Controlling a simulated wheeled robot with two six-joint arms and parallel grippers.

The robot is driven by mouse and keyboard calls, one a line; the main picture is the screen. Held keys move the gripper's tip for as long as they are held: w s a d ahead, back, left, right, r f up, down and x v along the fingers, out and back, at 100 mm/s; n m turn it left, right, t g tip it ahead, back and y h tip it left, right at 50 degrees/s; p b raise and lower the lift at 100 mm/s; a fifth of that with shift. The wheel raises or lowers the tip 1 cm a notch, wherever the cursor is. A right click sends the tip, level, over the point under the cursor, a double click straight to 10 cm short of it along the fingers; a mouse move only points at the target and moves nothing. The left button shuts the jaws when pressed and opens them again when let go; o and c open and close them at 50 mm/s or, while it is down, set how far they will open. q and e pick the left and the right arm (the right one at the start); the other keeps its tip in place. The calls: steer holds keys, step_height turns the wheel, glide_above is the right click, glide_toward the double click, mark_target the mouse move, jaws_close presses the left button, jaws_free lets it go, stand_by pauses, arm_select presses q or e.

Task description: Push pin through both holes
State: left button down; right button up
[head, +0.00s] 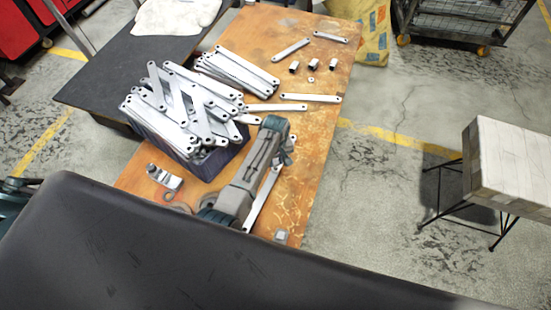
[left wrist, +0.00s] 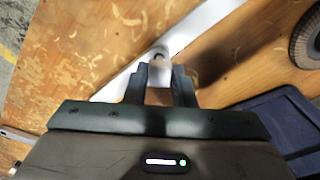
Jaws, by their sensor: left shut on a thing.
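My left gripper (left wrist: 158,74) is shut on a short silvery pin (left wrist: 158,56) in the left wrist view. The pin stands over a long flat galvanized bracket (left wrist: 205,28), which runs diagonally across the wooden table (left wrist: 85,45). Its far end meets the bracket's surface or hole; I cannot tell how deep it is. No second hole shows there, so I cannot tell whether two brackets overlap. In the head view this bracket (head: 259,205) lies partly under my left arm, which hides my left fingertips and the pin. My right gripper is not in view.
A dark blue bin (head: 232,158) heaped with brackets (head: 180,100) stands left of my left arm. A bracket stack (head: 237,72), loose brackets (head: 291,48) and several small metal cylinders (head: 313,64) lie on the far table. A metal fitting (head: 163,178) lies near the front left.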

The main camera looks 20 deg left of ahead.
arm_select(q)
steer(key=shift+f+b, duration=0.75)
steer(key=shift+f, duration=0.95)
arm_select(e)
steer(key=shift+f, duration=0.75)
arm_select(q)
steer(key=c, duration=1.1)
jaws_free()
steer(key=shift+c, duration=0.2)
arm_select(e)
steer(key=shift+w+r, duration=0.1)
arm_select(q)
steer(key=shift+r, duration=0.6)
step_height(320, 180, up, 10)
steer(key=shift+f+p, duration=0.2)
steer(key=shift+p, duration=0.3)
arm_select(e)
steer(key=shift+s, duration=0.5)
